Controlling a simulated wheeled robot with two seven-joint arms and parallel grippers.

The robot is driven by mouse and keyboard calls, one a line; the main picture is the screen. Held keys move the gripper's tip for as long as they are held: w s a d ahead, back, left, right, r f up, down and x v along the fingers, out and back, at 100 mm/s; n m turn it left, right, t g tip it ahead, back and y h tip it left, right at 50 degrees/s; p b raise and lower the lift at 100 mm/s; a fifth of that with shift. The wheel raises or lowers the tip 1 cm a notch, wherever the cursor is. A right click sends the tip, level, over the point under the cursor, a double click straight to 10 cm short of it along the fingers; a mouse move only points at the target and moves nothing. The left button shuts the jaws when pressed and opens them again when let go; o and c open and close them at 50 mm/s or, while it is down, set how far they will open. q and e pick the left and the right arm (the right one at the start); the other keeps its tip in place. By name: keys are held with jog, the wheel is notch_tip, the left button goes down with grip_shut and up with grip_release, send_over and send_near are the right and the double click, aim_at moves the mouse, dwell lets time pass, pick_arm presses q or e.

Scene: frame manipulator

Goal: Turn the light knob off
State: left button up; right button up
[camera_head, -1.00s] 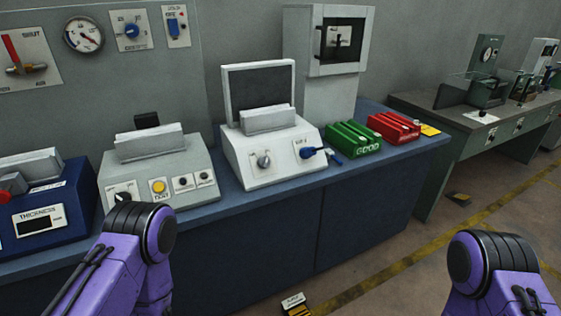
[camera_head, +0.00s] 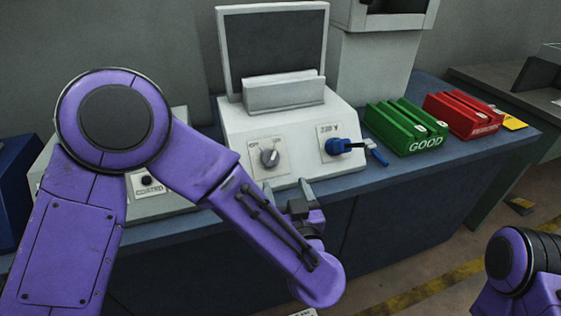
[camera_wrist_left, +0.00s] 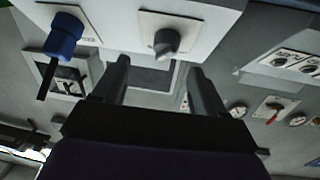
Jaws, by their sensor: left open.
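The light knob (camera_head: 269,157) is a grey rotary knob on a white label plate on the sloping front of the white box (camera_head: 237,122). It also shows in the left wrist view (camera_wrist_left: 166,42), where the picture is upside down. Its small markings are too blurred to read surely. My left gripper (camera_head: 305,205) is below and right of the knob in the head view, partly hidden by my forearm. In the left wrist view its two fingers (camera_wrist_left: 162,80) are apart, with the knob beyond the gap and nothing between them. My right gripper is out of view.
A blue plug (camera_head: 338,146) sits in the 230 V socket right of the knob. A green GOOD tray (camera_head: 405,130) and a red tray (camera_head: 462,117) stand further right on the blue bench. A dark screen (camera_head: 272,48) rises behind the knob.

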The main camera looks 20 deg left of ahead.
aim_at(272, 163)
pick_arm(q)
jog(key=x, duration=0.4)
jog(key=p+x, duration=0.1)
jog(key=x, duration=0.4)
jog(key=shift+s+a, duration=0.3)
jog(key=shift+a, duration=0.05)
jog(key=shift+s+r, duration=0.2)
jog(key=shift+r, duration=0.05)
jog(key=shift+w+f, duration=0.1)
jog(key=c, duration=1.1)
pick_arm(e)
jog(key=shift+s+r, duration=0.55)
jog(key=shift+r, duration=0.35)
